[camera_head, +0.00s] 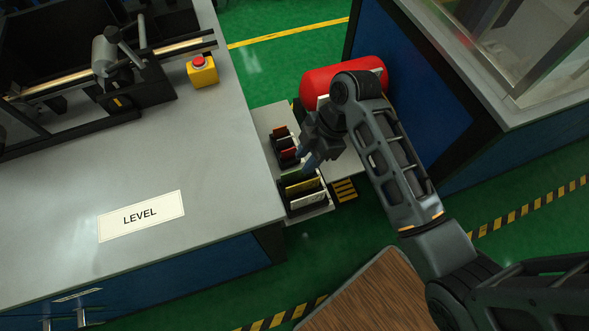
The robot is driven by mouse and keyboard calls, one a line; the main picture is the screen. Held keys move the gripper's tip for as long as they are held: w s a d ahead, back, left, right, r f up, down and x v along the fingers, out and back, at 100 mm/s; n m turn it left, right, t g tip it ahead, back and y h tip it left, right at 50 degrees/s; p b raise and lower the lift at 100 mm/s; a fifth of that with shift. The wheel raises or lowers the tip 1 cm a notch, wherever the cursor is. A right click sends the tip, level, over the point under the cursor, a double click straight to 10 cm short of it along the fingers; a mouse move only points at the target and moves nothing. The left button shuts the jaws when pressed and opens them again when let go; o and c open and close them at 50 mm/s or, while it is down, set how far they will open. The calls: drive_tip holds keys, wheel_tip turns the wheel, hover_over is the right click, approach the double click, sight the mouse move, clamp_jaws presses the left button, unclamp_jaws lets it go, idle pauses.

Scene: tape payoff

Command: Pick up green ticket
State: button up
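Several upright tickets stand in dark holders on a low grey shelf (265,118) beside the bench. An olive or yellow-green ticket (302,184) is in the nearer holder, just behind a pale ticket (309,199); it is the closest to green that I can make out. A red ticket (287,154) and an orange-brown ticket (280,132) stand in the farther holder. My gripper (308,163) points down at the shelf, just above and beyond the olive ticket. Its fingers are small and dark, so their opening is unclear. It partly covers the shelf.
A grey bench (190,130) with a LEVEL sign (140,215) and a red-topped yellow button box (202,70) lies left. A red cylinder (330,78) and a blue cabinet (410,70) stand behind my arm. A wooden top (370,295) is at the front.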

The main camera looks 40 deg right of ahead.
sight(298, 170)
drive_tip(key=x, duration=0.6)
drive_tip(key=shift+p, duration=0.3)
clamp_jaws()
